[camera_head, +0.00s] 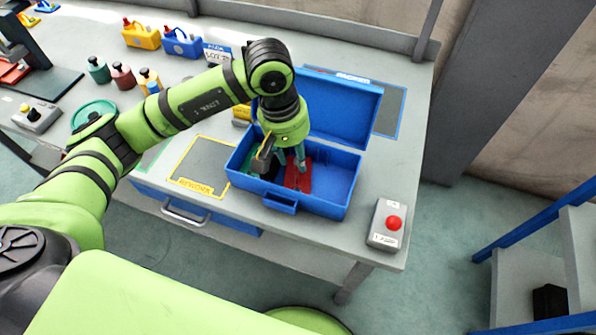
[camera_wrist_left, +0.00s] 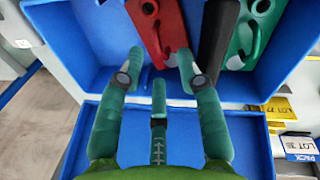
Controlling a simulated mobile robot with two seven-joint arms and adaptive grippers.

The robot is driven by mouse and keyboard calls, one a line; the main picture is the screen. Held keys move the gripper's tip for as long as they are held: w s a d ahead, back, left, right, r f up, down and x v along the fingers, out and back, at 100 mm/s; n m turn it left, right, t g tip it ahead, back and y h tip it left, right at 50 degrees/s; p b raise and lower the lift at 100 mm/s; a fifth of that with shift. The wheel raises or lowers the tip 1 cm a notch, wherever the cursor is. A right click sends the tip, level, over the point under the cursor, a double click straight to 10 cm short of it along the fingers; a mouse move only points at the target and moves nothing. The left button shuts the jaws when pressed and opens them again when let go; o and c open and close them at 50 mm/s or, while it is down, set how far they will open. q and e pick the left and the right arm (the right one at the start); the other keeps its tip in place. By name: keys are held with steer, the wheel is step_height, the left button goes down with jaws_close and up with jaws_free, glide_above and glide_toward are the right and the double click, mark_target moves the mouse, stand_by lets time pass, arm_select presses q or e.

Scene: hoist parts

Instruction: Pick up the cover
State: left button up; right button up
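An open blue case (camera_head: 325,208) stands on the workbench with its lid (camera_head: 340,110) raised. Inside lies a flat red part (camera_head: 304,180) with holes, seen larger in the left wrist view (camera_wrist_left: 152,30). A green part (camera_wrist_left: 254,30) with a hook-like shape and a dark bar (camera_wrist_left: 216,45) lie beside it. I cannot tell which of these is the cover. My left gripper (camera_head: 291,163) points down into the case over the red part. In the left wrist view its fingers (camera_wrist_left: 160,60) are apart, one each side of the red part's near end, with nothing visibly gripped. My right gripper is out of view.
A grey box with a red button (camera_head: 386,224) stands right of the case. A yellow-framed mat (camera_head: 203,160) lies left of it. Several bottles, including a green one (camera_head: 98,70), and yellow and blue carriers (camera_head: 181,43) stand farther back. The case walls surround the gripper closely.

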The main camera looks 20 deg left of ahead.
mark_target(297, 166)
arm_select(q)
steer(key=shift+w+d+f, duration=0.1)
steer(key=shift+d+f, duration=0.05)
steer(key=shift+f, duration=0.7)
steer(key=shift+d+f, duration=0.1)
steer(key=shift+f, duration=0.7)
steer(key=shift+c, duration=0.4)
jaws_close()
steer(key=shift+r, duration=0.15)
